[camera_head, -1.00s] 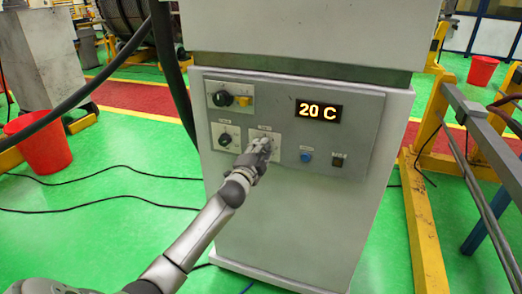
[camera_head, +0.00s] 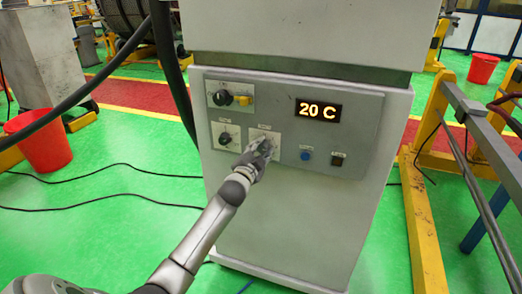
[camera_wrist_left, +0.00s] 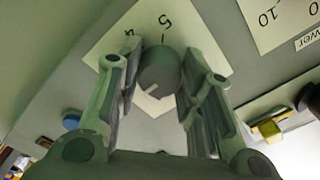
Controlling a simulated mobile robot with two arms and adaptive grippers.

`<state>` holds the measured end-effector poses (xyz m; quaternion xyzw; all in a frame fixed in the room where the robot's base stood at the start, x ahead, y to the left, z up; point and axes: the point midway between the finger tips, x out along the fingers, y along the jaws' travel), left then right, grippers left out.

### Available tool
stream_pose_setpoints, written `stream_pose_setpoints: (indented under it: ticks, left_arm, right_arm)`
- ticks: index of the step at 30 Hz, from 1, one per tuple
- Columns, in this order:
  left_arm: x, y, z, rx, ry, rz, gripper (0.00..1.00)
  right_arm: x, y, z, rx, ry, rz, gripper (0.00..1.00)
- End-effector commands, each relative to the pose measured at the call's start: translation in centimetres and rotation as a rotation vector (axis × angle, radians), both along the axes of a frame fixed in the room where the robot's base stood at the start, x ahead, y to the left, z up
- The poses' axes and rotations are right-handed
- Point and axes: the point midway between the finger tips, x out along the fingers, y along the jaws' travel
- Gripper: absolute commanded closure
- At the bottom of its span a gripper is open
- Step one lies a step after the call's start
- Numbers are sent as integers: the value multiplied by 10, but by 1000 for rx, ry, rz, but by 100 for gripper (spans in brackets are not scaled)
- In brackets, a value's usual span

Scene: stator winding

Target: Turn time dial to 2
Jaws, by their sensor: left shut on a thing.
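The control panel (camera_head: 350,150) is on the front of a grey cabinet. My left gripper (camera_head: 264,146) reaches up from below to the lower right dial plate (camera_head: 257,134). In the left wrist view a round dark dial (camera_wrist_left: 158,70) sits between the two fingers, and the gripper is shut on it. My right gripper is not in view.
Another black dial (camera_head: 225,139) sits to the left, and a black and yellow switch (camera_head: 222,98) above it. A blue button (camera_head: 306,155) and a dark switch (camera_head: 338,160) are to the right. The display (camera_head: 318,110) reads 20 C.

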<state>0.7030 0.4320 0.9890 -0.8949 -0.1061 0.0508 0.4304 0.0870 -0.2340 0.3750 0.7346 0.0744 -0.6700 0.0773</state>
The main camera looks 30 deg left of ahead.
Motion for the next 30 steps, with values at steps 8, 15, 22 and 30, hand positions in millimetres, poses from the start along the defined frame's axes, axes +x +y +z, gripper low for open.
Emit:
stream_pose_setpoints:
  ticks: [8,15,22,30]
  left_arm:
    - [0,0,-2,0,4,1,51]
    - [0,0,-1,1,2,0,44]
    - [-4,-1,-1,1,3,0,44]
    - [-41,-10,-2,3,2,-1,44]
  right_arm:
    - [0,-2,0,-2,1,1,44]
    - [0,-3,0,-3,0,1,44]
    - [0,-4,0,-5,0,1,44]
    - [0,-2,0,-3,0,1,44]
